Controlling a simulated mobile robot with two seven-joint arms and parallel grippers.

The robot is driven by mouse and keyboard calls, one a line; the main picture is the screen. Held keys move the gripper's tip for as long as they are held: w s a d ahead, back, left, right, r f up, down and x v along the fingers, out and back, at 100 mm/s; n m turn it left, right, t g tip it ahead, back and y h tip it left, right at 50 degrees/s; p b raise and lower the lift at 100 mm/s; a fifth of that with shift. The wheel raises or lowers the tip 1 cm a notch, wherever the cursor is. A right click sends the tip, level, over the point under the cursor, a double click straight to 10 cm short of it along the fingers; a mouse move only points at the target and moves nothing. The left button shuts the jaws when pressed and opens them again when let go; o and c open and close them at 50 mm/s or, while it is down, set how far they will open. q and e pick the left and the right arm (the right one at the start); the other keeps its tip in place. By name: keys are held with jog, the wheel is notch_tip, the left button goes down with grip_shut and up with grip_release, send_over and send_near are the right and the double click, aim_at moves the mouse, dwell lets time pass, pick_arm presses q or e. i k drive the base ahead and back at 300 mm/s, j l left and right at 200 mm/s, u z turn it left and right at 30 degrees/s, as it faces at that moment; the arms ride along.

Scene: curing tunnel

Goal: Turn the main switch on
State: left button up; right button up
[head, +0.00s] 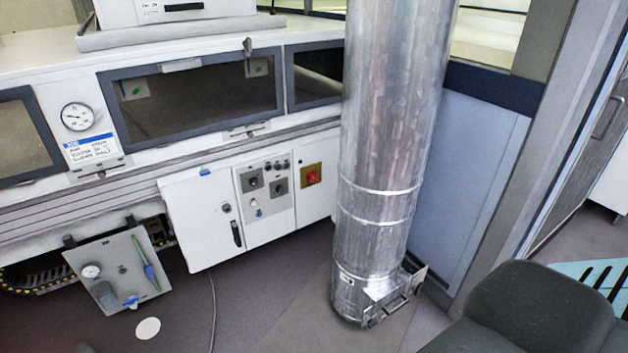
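The main switch looks to be the red knob (312,176) on a yellow-brown square plate, on the right part of a white cabinet front in the head view. It is small, and I cannot tell which position its knob is in.
A thick silver duct (385,130) stands on the floor close to the right of the switch. A white cabinet door (203,222) with a black handle is left of the panel. A grey plate (115,272) with a gauge hangs at lower left. Floor (265,290) before the cabinet looks mostly clear.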

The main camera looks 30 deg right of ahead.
aim_at(313, 175)
jog(key=z, duration=0.5)
jog(key=i+z, duration=0.7)
jog(key=i+j+z, duration=0.1)
jog(key=z, duration=0.25)
jog(key=i+j+z, duration=0.1)
jog(key=i+j, duration=0.25)
jog(key=i, duration=0.25)
jog(key=i+j+z, duration=0.1)
jog(key=i+j, duration=0.35)
jog(key=i, duration=0.15)
